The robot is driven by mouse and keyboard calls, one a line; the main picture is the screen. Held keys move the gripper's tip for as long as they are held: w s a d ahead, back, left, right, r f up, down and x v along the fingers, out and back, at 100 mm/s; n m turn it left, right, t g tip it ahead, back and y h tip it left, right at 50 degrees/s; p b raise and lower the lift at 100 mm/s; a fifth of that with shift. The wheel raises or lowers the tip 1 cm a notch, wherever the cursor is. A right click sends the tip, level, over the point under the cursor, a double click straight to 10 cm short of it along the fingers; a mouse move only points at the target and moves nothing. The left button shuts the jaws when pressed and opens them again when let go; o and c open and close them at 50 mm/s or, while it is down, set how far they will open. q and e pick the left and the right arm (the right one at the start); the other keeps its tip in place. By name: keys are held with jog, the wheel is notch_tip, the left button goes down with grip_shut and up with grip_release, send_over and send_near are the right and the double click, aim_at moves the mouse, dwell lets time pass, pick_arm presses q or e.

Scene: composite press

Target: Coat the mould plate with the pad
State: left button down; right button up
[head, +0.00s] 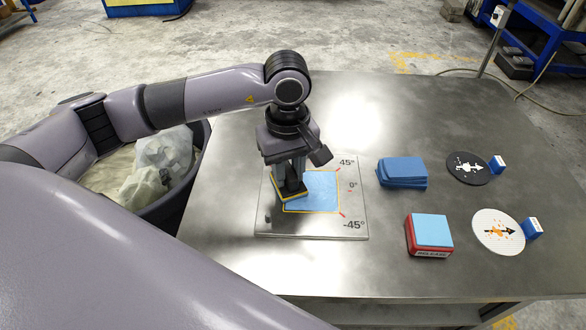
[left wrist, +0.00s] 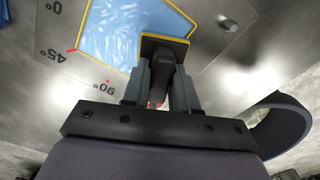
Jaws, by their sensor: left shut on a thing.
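The mould plate (head: 352,222) is a flat grey metal square on the table, with angle marks and a yellow-outlined blue area (head: 322,188) at its middle. The blue area looks wet and streaky in the left wrist view (left wrist: 125,30). My left gripper (head: 287,172) is shut on the dark handle of the pad (head: 291,195), a small black block with a yellow layer. The pad is over the left part of the blue area, at its yellow outline; I cannot tell whether it touches. The wrist view also shows the pad (left wrist: 178,41) between the fingers (left wrist: 167,75). My right gripper is out of view.
A red box marked RELEASE with a light blue top (head: 431,232) stands right of the plate. A bin (head: 198,165) stands left of the table.

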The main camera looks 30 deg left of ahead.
pick_arm(q)
jog(key=shift+r+p, duration=1.95)
jog(key=shift+r, duration=1.6)
